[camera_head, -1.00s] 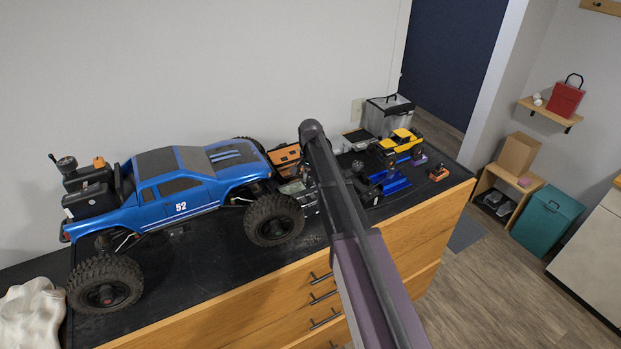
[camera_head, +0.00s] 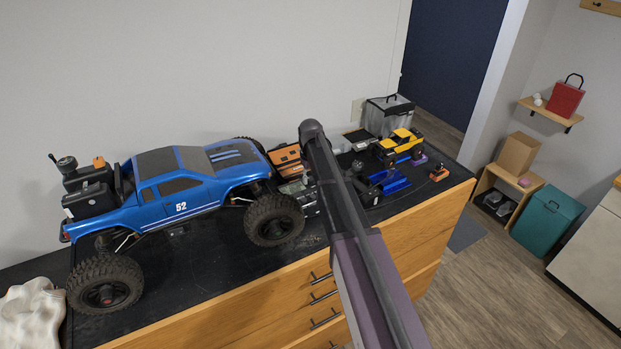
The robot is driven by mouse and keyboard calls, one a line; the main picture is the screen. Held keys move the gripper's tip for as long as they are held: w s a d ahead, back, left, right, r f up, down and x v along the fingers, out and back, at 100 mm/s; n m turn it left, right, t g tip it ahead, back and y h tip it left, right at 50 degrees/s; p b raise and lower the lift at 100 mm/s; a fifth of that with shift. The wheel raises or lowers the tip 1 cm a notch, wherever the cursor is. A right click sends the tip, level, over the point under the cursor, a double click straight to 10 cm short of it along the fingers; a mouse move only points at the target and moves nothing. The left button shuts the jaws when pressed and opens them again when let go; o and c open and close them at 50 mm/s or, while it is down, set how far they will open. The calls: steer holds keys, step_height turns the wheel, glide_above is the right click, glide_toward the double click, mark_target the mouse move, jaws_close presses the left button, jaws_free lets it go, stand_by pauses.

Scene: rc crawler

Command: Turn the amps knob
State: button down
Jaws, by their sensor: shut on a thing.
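I cannot make out the amps knob or its marking in the head view. My arm (camera_head: 352,215) rises from the bottom edge to a dark joint (camera_head: 312,130) above the bench and covers the middle of the bench top. My gripper is not clearly seen; the arm's far part is hidden behind the nearer link. Just right of the arm, small dark parts (camera_head: 367,190) sit close to a blue tray (camera_head: 391,181), too small to tell apart. An orange-and-black case (camera_head: 285,155) stands left of the arm joint.
A large blue RC truck (camera_head: 180,187) fills the left of the black-topped wooden bench (camera_head: 215,255). A yellow model truck (camera_head: 400,142), a grey bag (camera_head: 388,115) and a small orange item (camera_head: 439,173) stand at the right.

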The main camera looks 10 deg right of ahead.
steer(key=n, duration=0.5)
steer(key=shift+s, duration=0.15)
stand_by(0.5)
steer(key=shift+c, duration=1.8)
jaws_free()
